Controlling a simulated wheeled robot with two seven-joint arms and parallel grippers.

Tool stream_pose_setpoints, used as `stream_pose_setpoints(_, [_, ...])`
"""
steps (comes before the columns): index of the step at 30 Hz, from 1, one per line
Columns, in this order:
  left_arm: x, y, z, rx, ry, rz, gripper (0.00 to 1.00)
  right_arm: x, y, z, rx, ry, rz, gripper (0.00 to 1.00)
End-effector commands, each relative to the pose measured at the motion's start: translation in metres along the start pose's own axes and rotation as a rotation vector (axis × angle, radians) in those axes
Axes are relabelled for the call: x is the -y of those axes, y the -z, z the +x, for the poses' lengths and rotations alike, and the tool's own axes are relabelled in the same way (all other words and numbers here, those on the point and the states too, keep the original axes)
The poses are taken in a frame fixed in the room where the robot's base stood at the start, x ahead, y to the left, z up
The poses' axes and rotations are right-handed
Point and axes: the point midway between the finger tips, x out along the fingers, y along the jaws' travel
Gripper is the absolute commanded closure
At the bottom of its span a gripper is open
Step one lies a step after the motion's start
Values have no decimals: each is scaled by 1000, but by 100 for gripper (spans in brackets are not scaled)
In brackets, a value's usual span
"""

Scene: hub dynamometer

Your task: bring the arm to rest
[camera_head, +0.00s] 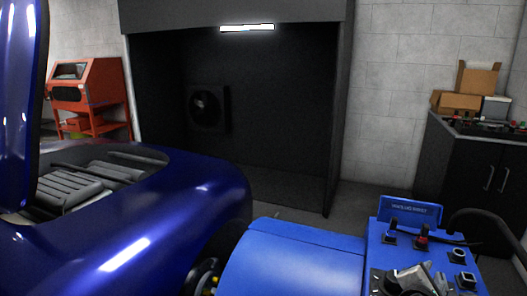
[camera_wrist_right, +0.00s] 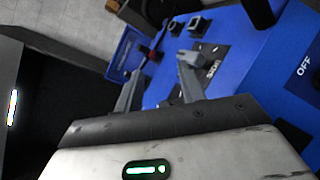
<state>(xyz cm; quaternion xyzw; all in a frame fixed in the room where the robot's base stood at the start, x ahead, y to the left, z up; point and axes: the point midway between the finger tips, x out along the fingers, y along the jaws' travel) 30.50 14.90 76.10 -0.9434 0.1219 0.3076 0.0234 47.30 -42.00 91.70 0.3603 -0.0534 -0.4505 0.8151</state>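My right gripper (camera_head: 413,281) is at the bottom right of the head view, over the front part of the blue control panel (camera_head: 385,234). In the right wrist view its two grey fingers (camera_wrist_right: 165,62) stand apart. Only blue panel surface shows between them, so the gripper is open and empty. A red-topped control (camera_head: 422,243) stands on the panel behind the gripper. In the wrist view a red part (camera_wrist_right: 152,56) shows close to the left fingertip; I cannot tell whether they touch. My left gripper is not in view.
A blue rounded cover (camera_head: 295,262) adjoins the panel on the left, beside a dark blue car (camera_head: 150,225). Several square switches (camera_head: 458,255) and a black cable lie near my right gripper. A dark cabinet (camera_head: 470,165) with cardboard boxes (camera_head: 458,102) stands behind right.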

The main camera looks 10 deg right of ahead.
Motion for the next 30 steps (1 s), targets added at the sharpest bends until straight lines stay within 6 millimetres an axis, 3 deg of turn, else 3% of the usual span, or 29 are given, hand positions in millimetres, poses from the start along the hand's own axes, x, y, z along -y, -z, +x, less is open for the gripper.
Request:
stream_pose_setpoints(5, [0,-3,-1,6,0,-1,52,43,23,-43,-163,137,414,61])
stream_pose_setpoints(9, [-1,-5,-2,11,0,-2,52,82,53,-105,-330,376,806,61])
stream_pose_setpoints(12, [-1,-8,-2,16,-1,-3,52,102,68,-148,-408,564,1005,61])
stream_pose_setpoints(18, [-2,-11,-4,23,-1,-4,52,127,81,-219,-470,879,1217,61])
stream_pose_setpoints(24, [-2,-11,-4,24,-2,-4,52,144,82,-279,-473,1152,1321,61])
stream_pose_setpoints(26, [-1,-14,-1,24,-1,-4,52,149,88,-289,-479,1200,1343,61])
stream_pose_setpoints(30, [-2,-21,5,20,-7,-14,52,147,119,-279,-577,1140,1401,61])
